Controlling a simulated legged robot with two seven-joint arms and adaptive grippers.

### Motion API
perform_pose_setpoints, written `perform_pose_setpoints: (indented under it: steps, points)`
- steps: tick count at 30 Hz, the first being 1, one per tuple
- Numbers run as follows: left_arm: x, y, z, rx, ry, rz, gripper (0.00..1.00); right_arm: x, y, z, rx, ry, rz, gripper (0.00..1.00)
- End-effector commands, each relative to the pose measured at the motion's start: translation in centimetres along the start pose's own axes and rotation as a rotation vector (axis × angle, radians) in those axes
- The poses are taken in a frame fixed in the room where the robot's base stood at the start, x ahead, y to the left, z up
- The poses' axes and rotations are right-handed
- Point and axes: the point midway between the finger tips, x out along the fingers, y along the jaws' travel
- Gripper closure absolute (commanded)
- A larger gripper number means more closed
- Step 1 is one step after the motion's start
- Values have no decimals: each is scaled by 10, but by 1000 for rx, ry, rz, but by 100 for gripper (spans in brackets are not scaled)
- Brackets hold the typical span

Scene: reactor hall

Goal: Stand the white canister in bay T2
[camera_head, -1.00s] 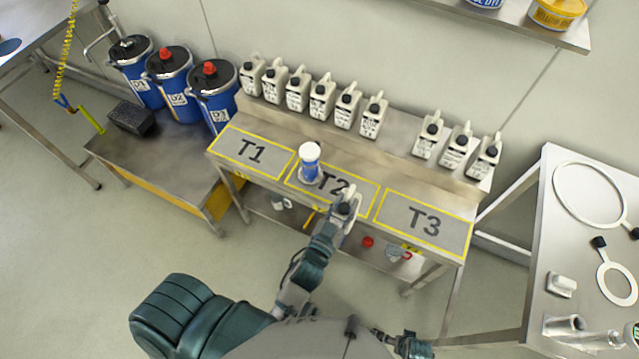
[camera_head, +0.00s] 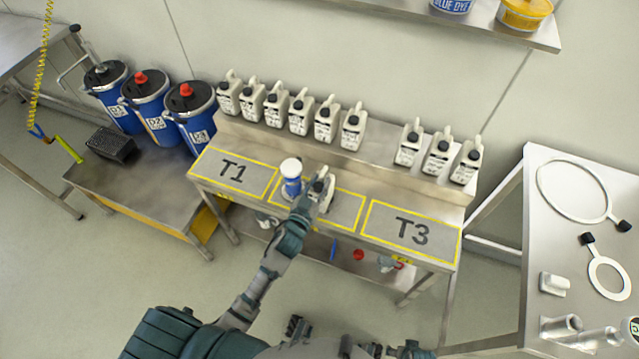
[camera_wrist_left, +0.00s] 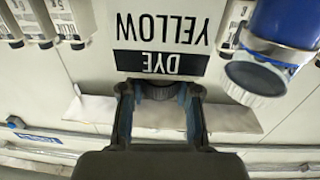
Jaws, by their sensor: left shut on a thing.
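The white canister (camera_head: 327,196) has a black cap and is in my left gripper (camera_head: 316,193), over bay T2 (camera_head: 350,222). In the left wrist view it fills the top middle as a white body (camera_wrist_left: 160,25) with an upside-down YELLOW DYE label, its black cap between the fingers of my left gripper (camera_wrist_left: 160,94). That gripper is shut on it. The canister and arm hide most of the T2 lettering. I cannot tell whether its base touches the bench. My right gripper is not clearly visible.
A blue container with a white lid (camera_head: 291,177) stands in the left part of T2, close beside the held canister. Bays T1 (camera_head: 232,172) and T3 (camera_head: 412,231) are clear. Several white canisters (camera_head: 300,112) line the raised shelf behind. Blue drums (camera_head: 190,118) stand left.

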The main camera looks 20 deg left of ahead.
Motion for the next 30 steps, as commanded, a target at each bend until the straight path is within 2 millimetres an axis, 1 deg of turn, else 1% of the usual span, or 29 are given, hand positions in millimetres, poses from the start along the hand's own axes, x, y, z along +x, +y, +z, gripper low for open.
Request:
perform_pose_setpoints:
  steps: [8,9,12,23,26,29,30]
  points:
    - [0,-1,0,-2,2,0,100,-1,-1,0,0,0,1,19]
    - [0,-1,2,-2,-1,-1,66,-2,-1,-1,0,0,1,19]
    - [0,-2,1,-2,-1,0,43,-2,-1,-1,0,-1,1,19]
    - [-2,-1,0,-2,-1,0,43,-2,-2,-1,0,1,0,19]
    - [-15,-1,1,-3,-3,0,43,0,-2,-1,0,1,0,19]
    - [-36,-1,0,-3,-2,0,43,3,-2,0,0,3,0,19]
    - [-45,0,1,-3,-4,0,43,6,-1,1,0,0,0,19]
